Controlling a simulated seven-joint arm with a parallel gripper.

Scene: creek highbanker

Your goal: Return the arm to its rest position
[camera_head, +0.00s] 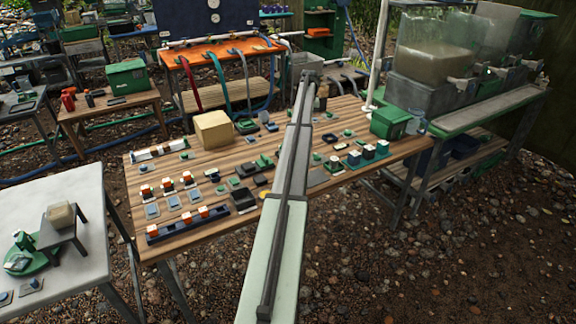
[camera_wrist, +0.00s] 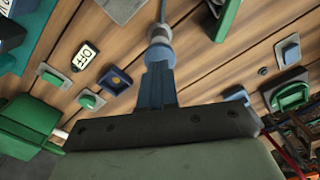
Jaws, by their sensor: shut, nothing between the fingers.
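The fingers cannot be made out there.
The bench holds a cardboard-coloured box (camera_head: 213,130), a green box (camera_head: 390,122) and several small parts in rows. A white table (camera_head: 60,190) stands at left, an orange-topped bench (camera_head: 220,52) behind, and a stand with clear tanks (camera_head: 435,55) at right. Gravel lies open at lower right.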

